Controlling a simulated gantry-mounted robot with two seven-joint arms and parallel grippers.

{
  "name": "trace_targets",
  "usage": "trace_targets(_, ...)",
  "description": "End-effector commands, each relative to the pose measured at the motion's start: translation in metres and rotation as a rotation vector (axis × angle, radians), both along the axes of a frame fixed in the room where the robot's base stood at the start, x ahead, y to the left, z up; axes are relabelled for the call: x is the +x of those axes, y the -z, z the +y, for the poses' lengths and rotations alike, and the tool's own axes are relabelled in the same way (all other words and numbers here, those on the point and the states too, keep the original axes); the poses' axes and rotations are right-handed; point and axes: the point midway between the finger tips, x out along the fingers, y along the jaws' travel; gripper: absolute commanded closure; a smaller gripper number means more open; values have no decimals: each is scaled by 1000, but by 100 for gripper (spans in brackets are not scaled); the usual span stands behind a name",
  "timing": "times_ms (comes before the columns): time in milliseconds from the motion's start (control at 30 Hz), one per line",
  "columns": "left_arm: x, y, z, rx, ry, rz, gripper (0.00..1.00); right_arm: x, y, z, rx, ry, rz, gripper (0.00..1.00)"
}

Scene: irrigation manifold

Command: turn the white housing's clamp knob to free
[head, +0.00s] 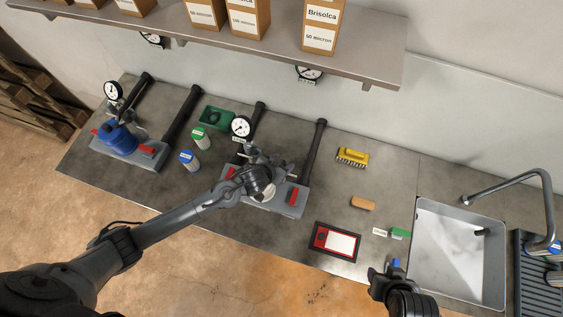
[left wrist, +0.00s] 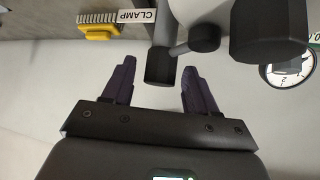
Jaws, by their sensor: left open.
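The white housing (head: 270,192) on the middle manifold is mostly hidden under my left wrist in the head view. My left gripper (head: 264,158) is over this manifold. In the left wrist view its dark fingers (left wrist: 158,88) are apart. A dark knob end (left wrist: 160,66) shows between the fingers, below a "CLAMP" label (left wrist: 136,16); I cannot tell whether they touch it. A side stub joins it to a smaller dark knob (left wrist: 205,38). My right gripper (head: 384,274) is low at the right, near the counter's front edge; its jaw opening is unclear.
A pressure gauge (head: 241,126) and black pipes (head: 314,150) rise close to my left gripper. A blue housing (head: 119,138) stands on the left manifold. A yellow brush (head: 352,157), a sponge (head: 362,203) and a red-framed panel (head: 335,241) lie right of it, before the sink (head: 412,250).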

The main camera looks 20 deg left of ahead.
Motion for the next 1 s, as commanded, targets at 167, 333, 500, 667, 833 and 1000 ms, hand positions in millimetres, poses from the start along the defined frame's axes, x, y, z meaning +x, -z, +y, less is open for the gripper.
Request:
trace_targets(167, 0, 0, 0, 0, 0, 0, 42, 0, 0, 1, 3, 2, 0, 57)
trace_targets(333, 0, 0, 0, -1, 1, 0, 57, 0, 0, 2, 7, 5, 0, 57)
trace_targets(500, 0, 0, 0, 0, 0, 0, 84, 0, 0, 3, 11, 7, 1, 57)
trace_targets(667, 0, 0, 0, 0, 0, 0, 98, 0, 0, 3, 12, 8, 1, 57)
trace_targets(833, 0, 0, 0, 0, 3, 0, 98, 0, -1, 3, 12, 8, 1, 57)
trace_targets(1000, 0, -1, 0, 0, 33, 0, 98, 0, -4, 3, 10, 6, 1, 57)
